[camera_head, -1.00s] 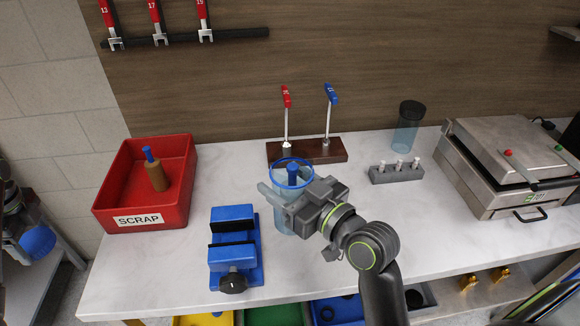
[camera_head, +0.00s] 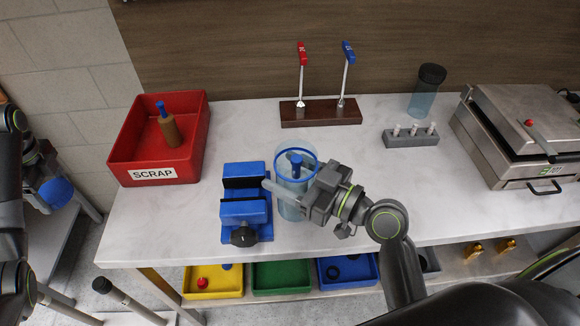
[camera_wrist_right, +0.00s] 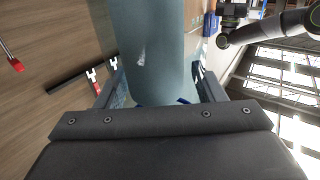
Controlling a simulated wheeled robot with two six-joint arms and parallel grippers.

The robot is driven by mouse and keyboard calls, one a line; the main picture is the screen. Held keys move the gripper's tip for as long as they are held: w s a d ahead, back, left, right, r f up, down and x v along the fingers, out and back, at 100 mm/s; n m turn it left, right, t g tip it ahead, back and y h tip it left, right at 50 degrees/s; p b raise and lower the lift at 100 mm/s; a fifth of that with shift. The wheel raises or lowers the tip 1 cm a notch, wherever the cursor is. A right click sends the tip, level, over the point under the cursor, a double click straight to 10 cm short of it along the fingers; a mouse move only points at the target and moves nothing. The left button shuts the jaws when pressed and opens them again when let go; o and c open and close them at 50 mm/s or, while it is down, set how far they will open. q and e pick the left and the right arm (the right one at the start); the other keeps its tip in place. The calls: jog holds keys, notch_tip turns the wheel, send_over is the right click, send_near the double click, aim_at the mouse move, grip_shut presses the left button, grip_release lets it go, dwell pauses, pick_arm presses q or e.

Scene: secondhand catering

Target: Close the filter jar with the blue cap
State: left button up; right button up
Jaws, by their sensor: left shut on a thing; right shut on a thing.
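The filter jar (camera_head: 290,203) is clear light blue with a blue rim and stands upright on the counter just right of the blue vise (camera_head: 243,182). A blue-topped piece (camera_head: 296,163) shows inside it. My right gripper (camera_head: 290,188) is shut around the jar from the right; the jar wall also fills the middle of the right wrist view (camera_wrist_right: 150,50). The blue cap (camera_head: 56,192) is at the far left, away from the counter, held by my left gripper (camera_head: 46,172), which is shut on it. The fingertips there are partly hidden.
A red scrap bin (camera_head: 198,135) holds a brown, blue-topped piece. Behind the jar stands a wooden lever block (camera_head: 320,113). A grey peg block (camera_head: 410,138), a black-capped jar (camera_head: 425,92) and a metal press (camera_head: 515,135) stand right. Coloured trays (camera_head: 282,280) sit below. The counter's front left is clear.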

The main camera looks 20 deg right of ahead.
pick_arm(q)
jog(key=shift+r+p, duration=1.35)
jog(key=shift+r, duration=0.05)
pick_arm(e)
jog(key=w+d+m+t+h, duration=0.1)
jog(key=w+d+m+h, duration=0.1)
jog(key=w+d, duration=0.3)
jog(key=w+d+m+t+h, duration=0.2)
jog(key=w+d+h, duration=0.2)
jog(key=d, duration=1)
jog(key=shift+w+d+r+m, duration=0.25)
jog(key=shift+w+r+m, duration=0.2)
jog(key=shift+w, duration=0.25)
pick_arm(q)
jog(key=shift+f+b, duration=1.5)
jog(key=shift+f, duration=0.05)
pick_arm(e)
notch_tip(320, 180, down, 6)
jog(key=shift+f, duration=0.2)
pick_arm(q)
jog(key=shift+f+b, duration=1.15)
pick_arm(e)
notch_tip(320, 180, down, 4)
jog(key=shift+r, duration=0.15)
